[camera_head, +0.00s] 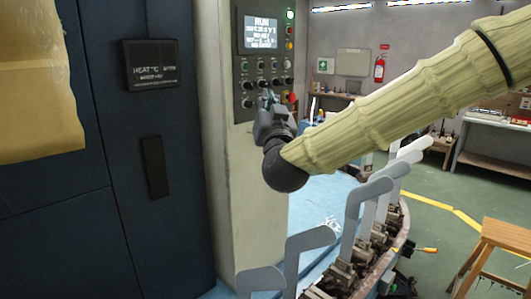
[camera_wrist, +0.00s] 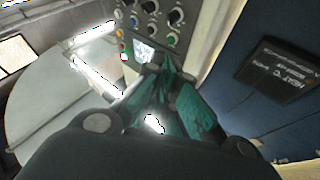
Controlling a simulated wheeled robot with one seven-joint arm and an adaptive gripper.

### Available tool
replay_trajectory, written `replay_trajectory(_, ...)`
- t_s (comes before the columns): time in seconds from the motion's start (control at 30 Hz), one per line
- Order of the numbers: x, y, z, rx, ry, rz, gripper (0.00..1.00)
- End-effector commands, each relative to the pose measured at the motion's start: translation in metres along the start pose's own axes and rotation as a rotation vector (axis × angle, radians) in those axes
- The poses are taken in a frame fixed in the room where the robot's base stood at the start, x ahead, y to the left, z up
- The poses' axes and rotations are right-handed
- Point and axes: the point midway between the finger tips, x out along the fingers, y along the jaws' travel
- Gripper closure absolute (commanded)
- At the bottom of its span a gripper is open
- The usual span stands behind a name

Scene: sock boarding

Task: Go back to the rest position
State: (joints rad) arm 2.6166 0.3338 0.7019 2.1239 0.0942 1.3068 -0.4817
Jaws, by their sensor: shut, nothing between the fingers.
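My gripper (camera_head: 270,104) is at the end of my sleeved arm, in front of the lower part of the control panel (camera_head: 263,14) in the head view. In the wrist view my gripper (camera_wrist: 166,62) shows its green fingers closed together with nothing between them. The panel (camera_wrist: 188,10) with its knobs and buttons lies just beyond the fingertips there. I cannot tell whether the fingertips touch the panel. The panel's screen (camera_head: 261,31) is lit and reads RUN in its top line.
A dark cabinet (camera_head: 120,190) with a label plate (camera_head: 151,65) stands at the left. Grey sock-shaped boards (camera_head: 310,243) stand in a curved row below my arm. A wooden stool (camera_head: 505,235) is at the lower right. Green floor (camera_head: 440,190) is open behind the boards.

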Motion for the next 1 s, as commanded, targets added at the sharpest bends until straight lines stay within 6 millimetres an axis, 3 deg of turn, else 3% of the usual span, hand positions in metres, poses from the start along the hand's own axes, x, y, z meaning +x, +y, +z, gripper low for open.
replay_trajectory(0.17, -0.011, 0.015, 0.052, -0.004, -0.089, 0.002, 1.00)
replay_trajectory(0.37, -0.040, 0.040, 0.143, -0.009, -0.254, 0.008, 1.00)
replay_trajectory(0.6, -0.100, 0.076, 0.257, -0.007, -0.483, 0.023, 1.00)
replay_trajectory(0.87, -0.176, 0.109, 0.352, -0.001, -0.704, 0.048, 1.00)
replay_trajectory(1.0, -0.223, 0.126, 0.396, 0.003, -0.822, 0.066, 1.00)
